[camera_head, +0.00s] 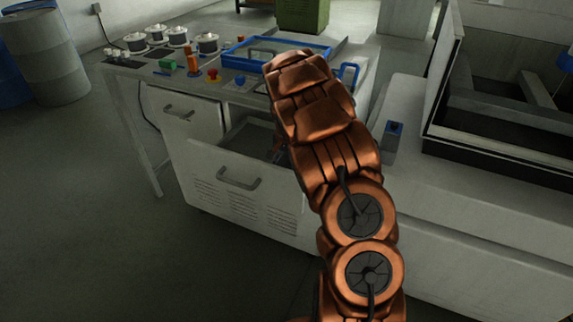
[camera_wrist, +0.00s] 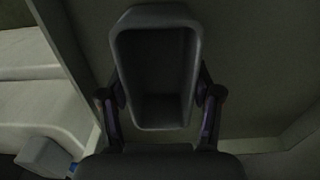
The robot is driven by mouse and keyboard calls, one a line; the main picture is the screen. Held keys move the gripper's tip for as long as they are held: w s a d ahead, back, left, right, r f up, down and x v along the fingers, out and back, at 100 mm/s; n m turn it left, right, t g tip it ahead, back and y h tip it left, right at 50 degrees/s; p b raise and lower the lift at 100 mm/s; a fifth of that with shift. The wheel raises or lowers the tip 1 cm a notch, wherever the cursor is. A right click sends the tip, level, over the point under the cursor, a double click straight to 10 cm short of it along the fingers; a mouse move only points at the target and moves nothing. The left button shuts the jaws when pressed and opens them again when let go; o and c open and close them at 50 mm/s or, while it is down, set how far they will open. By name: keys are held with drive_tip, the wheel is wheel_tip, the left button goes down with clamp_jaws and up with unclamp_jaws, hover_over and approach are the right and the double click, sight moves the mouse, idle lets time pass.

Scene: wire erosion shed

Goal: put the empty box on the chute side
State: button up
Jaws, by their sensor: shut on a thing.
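The empty box, grey and open-topped, shows in the wrist view (camera_wrist: 152,62) with its dark inside facing the camera; I see nothing in it. My gripper (camera_wrist: 160,88) is shut on it, with one finger against each long side. In the head view my copper-coloured arm hides the gripper and the box. An open drawer (camera_head: 234,190) in the grey bench is partly behind my arm. I cannot tell which part is the chute side.
A blue-rimmed tray (camera_head: 236,62), white spools (camera_head: 177,36) and small coloured parts stand on the bench top (camera_head: 130,68). A dark-edged machine basin (camera_head: 500,160) is at right. Drums (camera_head: 45,60) stand at far left. The floor at left is clear.

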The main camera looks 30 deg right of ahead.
drive_tip(key=shift+f, duration=0.15)
drive_tip(key=o, duration=1.2)
